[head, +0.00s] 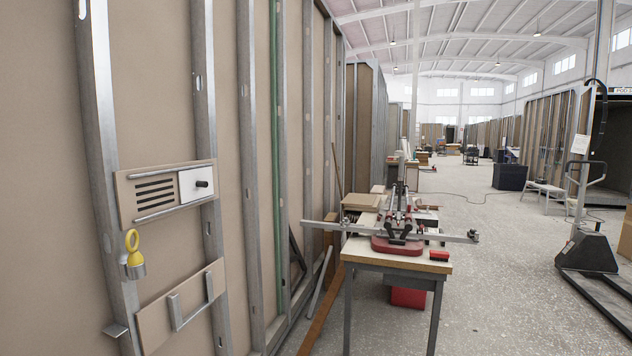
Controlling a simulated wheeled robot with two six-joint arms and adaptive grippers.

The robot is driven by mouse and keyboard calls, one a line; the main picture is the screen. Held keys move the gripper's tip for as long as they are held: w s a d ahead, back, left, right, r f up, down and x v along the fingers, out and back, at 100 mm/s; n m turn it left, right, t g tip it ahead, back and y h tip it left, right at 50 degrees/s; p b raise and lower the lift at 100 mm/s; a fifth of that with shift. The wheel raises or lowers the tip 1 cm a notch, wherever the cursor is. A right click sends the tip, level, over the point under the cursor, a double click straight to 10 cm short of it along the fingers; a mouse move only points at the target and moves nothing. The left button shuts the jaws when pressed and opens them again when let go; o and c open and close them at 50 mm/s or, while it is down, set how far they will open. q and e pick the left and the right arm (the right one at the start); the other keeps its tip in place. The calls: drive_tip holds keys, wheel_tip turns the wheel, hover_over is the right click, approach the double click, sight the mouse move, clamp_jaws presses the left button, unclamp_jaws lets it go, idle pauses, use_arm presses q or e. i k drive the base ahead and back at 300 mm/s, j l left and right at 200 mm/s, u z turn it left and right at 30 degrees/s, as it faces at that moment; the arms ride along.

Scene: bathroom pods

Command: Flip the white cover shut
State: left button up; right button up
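Dark horizontal slots (155,191) show in the panel to the left of the cover. Metal rails run along the panel's top and bottom edges. I cannot tell from here whether the cover stands out from the panel or how it is hinged. Neither of my grippers is in view.
A second board (155,325) with metal brackets is lower down. A workbench (395,262) with a cutting tool stands to the right. Open concrete floor (490,290) lies between it and a pallet truck (588,250).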

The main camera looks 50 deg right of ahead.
sight(195, 184)
drive_tip(key=z, duration=0.75)
